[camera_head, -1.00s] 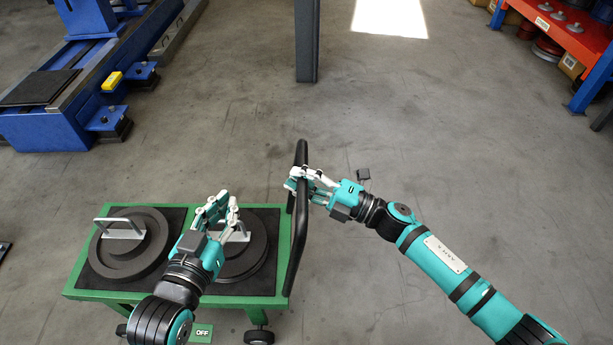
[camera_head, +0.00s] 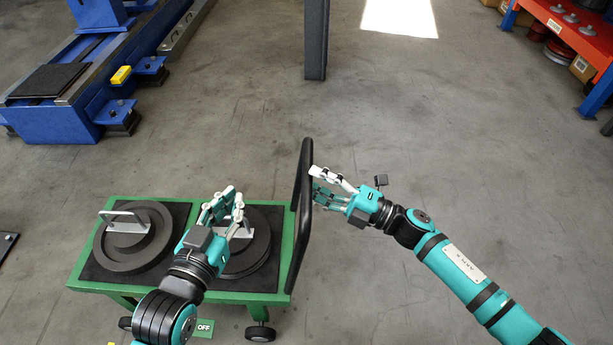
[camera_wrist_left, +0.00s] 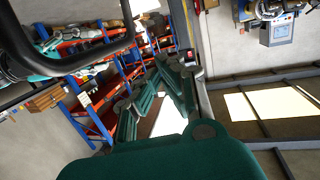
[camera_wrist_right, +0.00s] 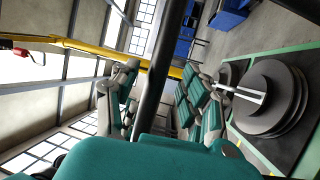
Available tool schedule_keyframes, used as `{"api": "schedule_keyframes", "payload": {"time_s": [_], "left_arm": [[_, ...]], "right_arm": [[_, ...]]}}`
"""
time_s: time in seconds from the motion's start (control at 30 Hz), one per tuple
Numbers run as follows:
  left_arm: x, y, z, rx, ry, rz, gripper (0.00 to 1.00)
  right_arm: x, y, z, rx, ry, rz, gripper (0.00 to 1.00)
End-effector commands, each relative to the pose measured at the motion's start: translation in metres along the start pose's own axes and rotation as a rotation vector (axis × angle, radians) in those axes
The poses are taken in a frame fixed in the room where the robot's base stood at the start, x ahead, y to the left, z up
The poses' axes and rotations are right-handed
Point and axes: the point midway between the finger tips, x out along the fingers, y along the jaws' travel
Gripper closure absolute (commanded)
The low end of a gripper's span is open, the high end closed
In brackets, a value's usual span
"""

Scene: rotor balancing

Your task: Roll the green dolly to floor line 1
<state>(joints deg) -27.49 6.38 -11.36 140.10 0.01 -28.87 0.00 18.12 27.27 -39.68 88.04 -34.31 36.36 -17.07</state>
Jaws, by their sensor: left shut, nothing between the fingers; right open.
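The green dolly (camera_head: 130,289) stands at lower left in the head view. It carries two dark round discs with pale handles, a left disc (camera_head: 122,250) and a right disc (camera_head: 258,255). Its black push handle (camera_head: 298,240) rises along its right side. My right gripper (camera_head: 313,180) is open at the right of this handle. In the right wrist view the handle bar (camera_wrist_right: 163,70) appears between the spread fingers, seemingly past their tips. My left gripper (camera_head: 232,198) is shut and empty above the right disc, partly hiding it. No floor line is clearly visible.
A green pedal marked OFF (camera_head: 204,328) shows at the dolly's front edge. A blue machine (camera_head: 62,115) stands at upper left. A dark post (camera_head: 316,40) rises at top centre. An orange-and-blue shelf (camera_head: 575,38) stands at upper right. The middle floor is clear.

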Motion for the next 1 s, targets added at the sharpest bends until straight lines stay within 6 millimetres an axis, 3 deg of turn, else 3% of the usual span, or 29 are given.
{"api": "schedule_keyframes", "payload": {"time_s": [0.2,0.4,0.6,1.0], "left_arm": [[0.000,0.000,0.000,0.000,-0.001,0.000,1.00],[0.000,0.000,0.000,0.000,-0.001,0.000,1.00],[0.000,0.000,0.000,0.000,-0.001,0.000,1.00],[0.000,0.000,0.000,0.000,-0.001,-0.001,1.00]], "right_arm": [[-0.050,-0.002,0.000,0.002,-0.002,-0.003,0.54],[-0.080,-0.001,0.000,0.002,0.000,-0.001,0.54],[-0.090,0.000,0.000,0.000,0.001,0.000,0.54],[-0.089,0.000,0.000,0.000,0.001,0.000,0.54]]}}
